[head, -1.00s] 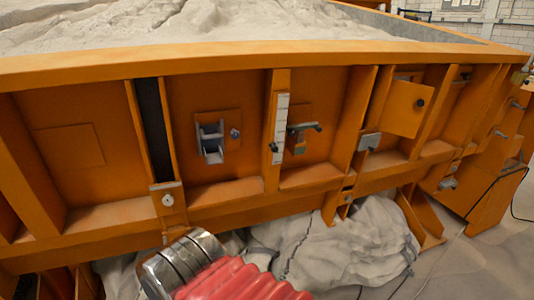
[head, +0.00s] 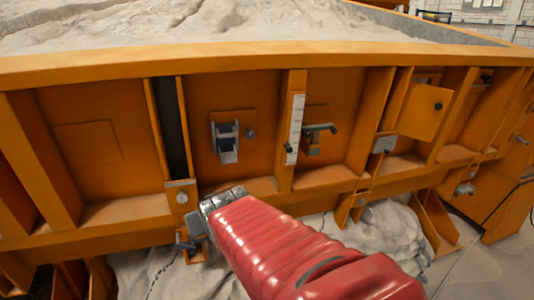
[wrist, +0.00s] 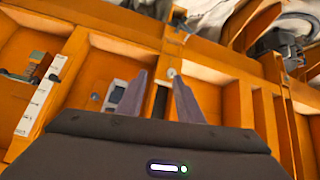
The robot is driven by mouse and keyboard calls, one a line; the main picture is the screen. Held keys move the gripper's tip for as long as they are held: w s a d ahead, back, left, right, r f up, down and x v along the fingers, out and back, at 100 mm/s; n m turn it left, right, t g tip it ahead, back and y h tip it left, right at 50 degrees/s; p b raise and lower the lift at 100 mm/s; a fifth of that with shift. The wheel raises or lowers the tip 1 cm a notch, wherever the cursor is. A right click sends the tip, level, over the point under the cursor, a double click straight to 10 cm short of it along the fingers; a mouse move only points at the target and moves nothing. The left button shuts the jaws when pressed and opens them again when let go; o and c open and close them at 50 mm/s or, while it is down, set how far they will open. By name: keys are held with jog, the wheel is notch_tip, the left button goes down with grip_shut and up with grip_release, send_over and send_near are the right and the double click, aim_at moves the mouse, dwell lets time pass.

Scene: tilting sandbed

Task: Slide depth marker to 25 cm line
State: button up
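The depth scale is a white upright strip (head: 296,118) on an orange rib of the sandbed wall in the head view. A small dark knob (head: 288,148), apparently the depth marker, sits low on its left edge; the line it stands at is too small to read. In the wrist view, the scale (wrist: 41,92) is at the left and the dark knob (wrist: 53,77) shows near its upper end. My gripper (wrist: 159,78) is open and empty, fingers apart, pointing at the wall to one side of the scale. The head view does not clearly show its fingers.
Orange ribs and a lower ledge stick out from the wall. Grey sand lies below.

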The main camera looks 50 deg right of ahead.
jog(key=w+d+r+m+t+h, duration=0.1)
jog(key=w+d+h, duration=0.15)
jog(key=d, duration=0.85)
jog(key=m+t+h, duration=0.1)
jog(key=t+h, duration=0.1)
jog(key=t, duration=0.3)
send_near(289, 152)
jog(key=v, duration=0.4)
jog(key=shift+s+d, duration=0.15)
jog(key=shift+s, duration=0.05)
jog(key=shift+w, duration=0.15)
jog(key=x, duration=1.3)
jog(key=shift+w+d+r, duration=0.1)
jog(key=shift+w, duration=0.25)
grip_shut()
